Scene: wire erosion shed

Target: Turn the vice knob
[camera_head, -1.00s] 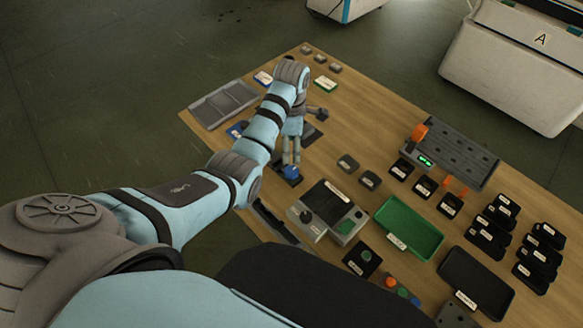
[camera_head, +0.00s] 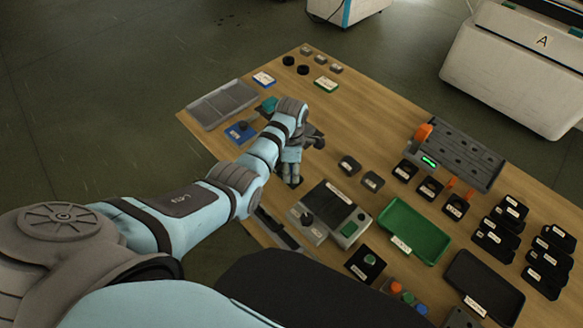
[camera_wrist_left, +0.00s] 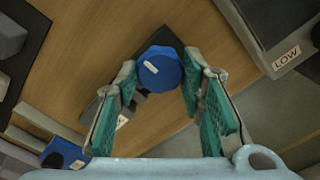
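A round blue knob (camera_wrist_left: 160,68) with a small white mark shows in the left wrist view, over a dark base. I take it to be the vice knob. My left gripper (camera_wrist_left: 158,78) has its two green-padded fingers spread, one on each side of the knob. The tips are close to its sides; I cannot tell if they touch. In the head view my left gripper (camera_head: 291,180) points down at the table left of the grey control box, and it hides the knob there. My right gripper is not in view.
The grey control box (camera_head: 348,233) with a green button stands near the gripper. A green tray (camera_head: 417,232), black holders and a dark tray (camera_head: 483,285) lie to the right. A grey tray (camera_head: 222,105) and blue block (camera_head: 240,132) lie to the left.

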